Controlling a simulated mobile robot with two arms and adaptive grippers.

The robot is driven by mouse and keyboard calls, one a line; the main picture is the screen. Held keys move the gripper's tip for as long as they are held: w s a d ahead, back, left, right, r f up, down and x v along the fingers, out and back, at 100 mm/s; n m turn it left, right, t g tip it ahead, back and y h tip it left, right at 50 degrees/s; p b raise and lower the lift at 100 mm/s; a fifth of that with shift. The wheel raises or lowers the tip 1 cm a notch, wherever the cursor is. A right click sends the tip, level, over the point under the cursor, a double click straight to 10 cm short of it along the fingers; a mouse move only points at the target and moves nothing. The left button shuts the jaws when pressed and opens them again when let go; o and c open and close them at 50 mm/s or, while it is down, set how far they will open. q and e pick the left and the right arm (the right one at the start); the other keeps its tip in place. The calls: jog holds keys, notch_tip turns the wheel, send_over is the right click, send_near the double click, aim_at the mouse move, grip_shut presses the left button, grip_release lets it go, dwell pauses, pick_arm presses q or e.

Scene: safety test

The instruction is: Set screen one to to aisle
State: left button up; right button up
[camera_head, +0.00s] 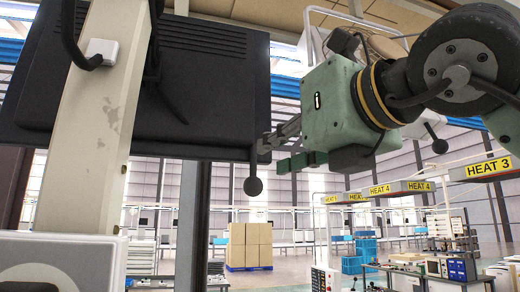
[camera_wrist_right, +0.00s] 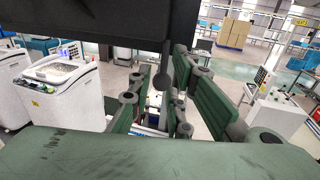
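A large dark screen (camera_head: 190,85), seen from behind with vent slots, fills the upper left of the head view. A short dark stalk with a round knob (camera_head: 253,186) hangs below its lower right edge. My green right gripper (camera_head: 270,156) is at that lower right edge, its fingers pointing left toward the stalk. In the right wrist view the fingers (camera_wrist_right: 160,78) are apart, and the knob (camera_wrist_right: 166,80) shows between them. I cannot tell whether they touch it. The dark screen's underside (camera_wrist_right: 110,20) crosses the top. The display face is hidden. My left gripper is not in view.
A beige column (camera_head: 90,140) stands in front of the screen at the left. Stacked cartons (camera_head: 250,246) and workbenches under yellow HEAT signs (camera_head: 488,167) are farther back. White machines (camera_wrist_right: 65,90) stand at the left of the wrist view. Open floor lies beyond.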

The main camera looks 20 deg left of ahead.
aim_at(255, 154)
jog(key=shift+t+h, duration=0.3)
jog(key=shift+t, duration=0.1)
jog(key=p+x, duration=0.1)
jog(key=x, duration=0.1)
jog(key=p+x, duration=0.2)
jog(key=r+p+x, duration=0.1)
jog(key=x, duration=0.1)
jog(key=shift+w, duration=0.4)
jog(key=shift+w+a+p, duration=0.15)
jog(key=shift+a+p, duration=0.15)
jog(key=shift+a, duration=0.05)
jog(key=shift+f, duration=0.1)
grip_shut()
